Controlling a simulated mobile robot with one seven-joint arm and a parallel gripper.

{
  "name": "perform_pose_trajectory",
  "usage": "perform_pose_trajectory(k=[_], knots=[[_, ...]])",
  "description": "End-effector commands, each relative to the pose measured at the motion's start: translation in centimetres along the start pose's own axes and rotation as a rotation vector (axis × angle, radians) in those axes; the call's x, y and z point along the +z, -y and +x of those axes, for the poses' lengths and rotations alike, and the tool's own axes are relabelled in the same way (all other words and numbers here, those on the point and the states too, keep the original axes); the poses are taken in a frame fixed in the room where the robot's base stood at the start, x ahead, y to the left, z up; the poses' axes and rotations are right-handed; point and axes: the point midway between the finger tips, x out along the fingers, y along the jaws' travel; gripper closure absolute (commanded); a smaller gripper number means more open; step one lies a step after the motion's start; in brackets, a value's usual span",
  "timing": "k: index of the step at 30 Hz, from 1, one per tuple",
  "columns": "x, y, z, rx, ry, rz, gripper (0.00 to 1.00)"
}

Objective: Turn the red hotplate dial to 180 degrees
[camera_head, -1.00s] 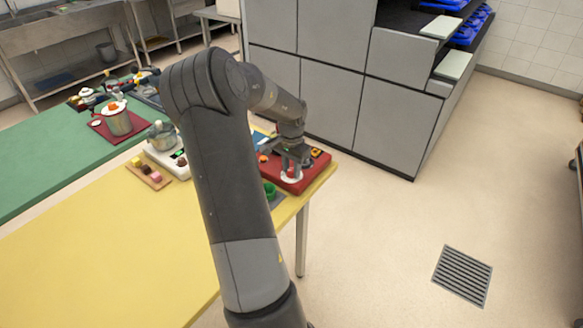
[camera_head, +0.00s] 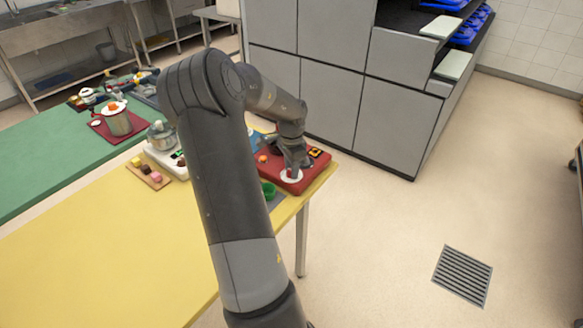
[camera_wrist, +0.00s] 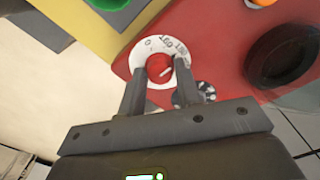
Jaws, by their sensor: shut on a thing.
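The red hotplate (camera_head: 312,173) stands on the yellow table at its right end, and it also shows in the wrist view (camera_wrist: 222,30). Its dial is a red knob (camera_wrist: 160,68) on a white ring with printed numbers (camera_wrist: 150,48); the numbers are only partly readable. My gripper (camera_wrist: 157,78) points down at the dial with one finger on each side of the knob, shut on it. In the head view my gripper (camera_head: 292,166) sits over the white ring, and the knob is mostly hidden. The angle the dial is set to cannot be read.
A dark round burner (camera_wrist: 282,54) is beside the dial on the hotplate.

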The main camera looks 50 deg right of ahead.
Motion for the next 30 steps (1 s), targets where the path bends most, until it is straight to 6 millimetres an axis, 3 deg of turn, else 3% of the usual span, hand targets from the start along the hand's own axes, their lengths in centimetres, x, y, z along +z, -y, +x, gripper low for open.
perform_pose_trajectory(k=[6,7,14,23,30], knots=[[0.1,0.1,0.0,-0.001,0.001,-0.002,0.92],[0.1,0.1,0.0,-0.001,0.001,-0.002,0.68],[0.0,0.0,0.0,-0.001,0.000,-0.002,0.49],[0.0,0.0,-0.3,-0.001,0.000,-0.002,0.48],[0.0,0.1,-4.1,-0.005,-0.001,-0.004,0.48]])
